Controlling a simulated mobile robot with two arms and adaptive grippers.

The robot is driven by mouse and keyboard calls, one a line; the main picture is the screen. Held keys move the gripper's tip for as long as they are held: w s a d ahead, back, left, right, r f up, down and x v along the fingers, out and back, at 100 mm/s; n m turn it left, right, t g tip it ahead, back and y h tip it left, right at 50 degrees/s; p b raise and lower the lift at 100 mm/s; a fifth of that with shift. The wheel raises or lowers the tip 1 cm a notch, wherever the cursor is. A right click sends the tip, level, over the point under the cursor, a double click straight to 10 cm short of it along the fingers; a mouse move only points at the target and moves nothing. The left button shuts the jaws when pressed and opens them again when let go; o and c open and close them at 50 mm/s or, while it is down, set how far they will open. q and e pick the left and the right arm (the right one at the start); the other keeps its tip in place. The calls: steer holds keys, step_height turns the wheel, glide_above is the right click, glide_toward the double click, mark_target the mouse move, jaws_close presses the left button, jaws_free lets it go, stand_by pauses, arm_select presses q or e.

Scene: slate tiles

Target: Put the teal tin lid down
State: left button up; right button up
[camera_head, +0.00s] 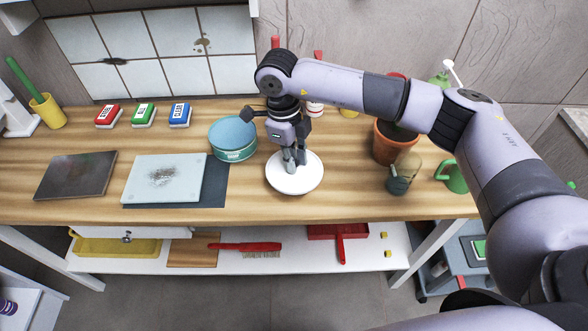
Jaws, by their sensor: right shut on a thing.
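The teal tin (234,153) stands upright on the wooden worktop, left of my right gripper. Its round top looks light blue-teal and open. A white round disc (308,181), which I take to be the tin's lid, is under my right gripper (293,164). The fingers point down and are shut at the disc's middle; the part they grip is hidden. The disc lies flat on the worktop or just above it; I cannot tell which. My left gripper is not in view.
Left of the tin are a pale glass board (150,188) on a dark mat (215,190), and a dark slab (75,175). A terracotta pot (388,148) and a small dark-green and tan item (402,176) stand to the right. Bare worktop (340,190) lies beside the disc.

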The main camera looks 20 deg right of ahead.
step_height(320, 180, down, 2)
steer(key=shift+f, duration=0.1)
step_height(320, 180, down, 3)
steer(key=shift+f+p, duration=0.1)
steer(key=shift+p, duration=0.25)
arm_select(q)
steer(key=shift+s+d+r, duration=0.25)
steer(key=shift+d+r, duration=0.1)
arm_select(e)
steer(key=shift+f, duration=0.2)
steer(key=o, duration=0.8)
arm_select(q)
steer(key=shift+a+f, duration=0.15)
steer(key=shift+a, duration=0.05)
arm_select(e)
steer(key=shift+r, duration=0.1)
